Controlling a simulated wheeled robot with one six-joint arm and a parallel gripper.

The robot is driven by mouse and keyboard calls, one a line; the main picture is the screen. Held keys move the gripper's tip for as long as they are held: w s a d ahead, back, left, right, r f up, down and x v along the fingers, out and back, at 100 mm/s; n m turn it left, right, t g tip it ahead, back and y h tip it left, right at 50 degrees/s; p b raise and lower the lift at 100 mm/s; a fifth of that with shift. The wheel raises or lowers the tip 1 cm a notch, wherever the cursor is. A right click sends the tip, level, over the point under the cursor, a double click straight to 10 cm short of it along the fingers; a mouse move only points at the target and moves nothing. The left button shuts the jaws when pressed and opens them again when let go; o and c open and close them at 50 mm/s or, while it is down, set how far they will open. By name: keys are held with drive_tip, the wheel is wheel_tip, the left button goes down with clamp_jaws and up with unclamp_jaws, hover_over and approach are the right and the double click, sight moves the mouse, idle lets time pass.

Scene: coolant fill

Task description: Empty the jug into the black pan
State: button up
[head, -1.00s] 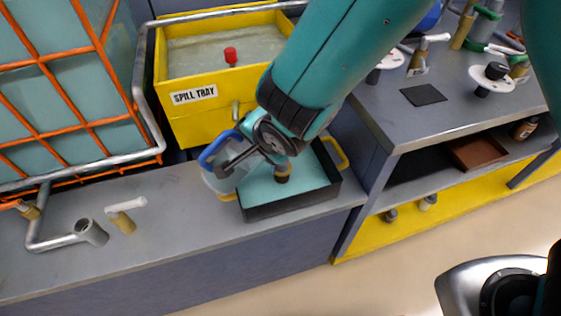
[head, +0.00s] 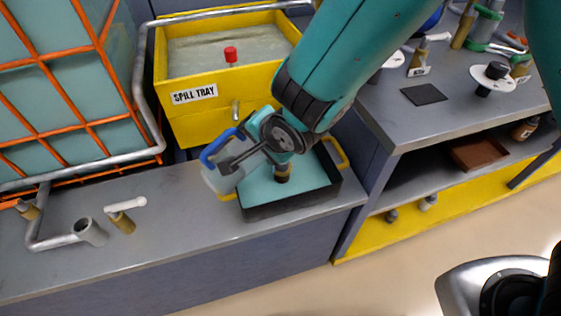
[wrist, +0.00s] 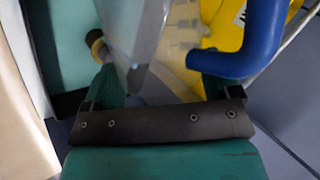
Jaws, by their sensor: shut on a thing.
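The jug (head: 217,177) is a clear, pale vessel with a blue handle (head: 215,147). My gripper (head: 240,160) is shut on it and holds it at the left end of the black pan (head: 292,205). The jug looks tilted; how much liquid is in it I cannot tell. The pan has dark walls, yellow end handles and a teal inside (head: 262,187). In the wrist view the jug (wrist: 160,50) is between the fingers of my gripper (wrist: 160,88), with its blue handle (wrist: 250,50) at right and the pan's teal inside (wrist: 62,45) at left. No stream is clear.
A yellow spill tray (head: 195,122) stands behind the pan. A brass fitting with a dark collar (head: 283,175) shows over the pan. An orange-caged tank (head: 60,90) and pipe outlet (head: 90,232) are at left. A grey bench (head: 440,110) stands at right.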

drive_tip(key=shift+w+d+f+m+g+y+b, duration=0.25)
drive_tip(key=shift+d+f+m+g+y+b, duration=0.15)
drive_tip(key=shift+f+y+b, duration=0.25)
idle(1.3)
drive_tip(key=shift+w+d+f+y+b, duration=0.2)
drive_tip(key=shift+d+f+y+b, duration=0.1)
drive_tip(key=shift+f+b, duration=0.2)
drive_tip(key=shift+w+d+f+y+b, duration=0.15)
drive_tip(key=shift+d+f+b, duration=0.2)
drive_tip(key=shift+b, duration=0.15)
drive_tip(key=shift+w+d+f+b, duration=0.1)
drive_tip(key=shift+f+b, duration=0.15)
drive_tip(key=shift+b, duration=0.05)
drive_tip(key=shift+w+d+f+m+g+b, duration=0.15)
drive_tip(key=shift+d+f+m+g+b, duration=0.1)
drive_tip(key=shift+m+g+b, duration=0.1)
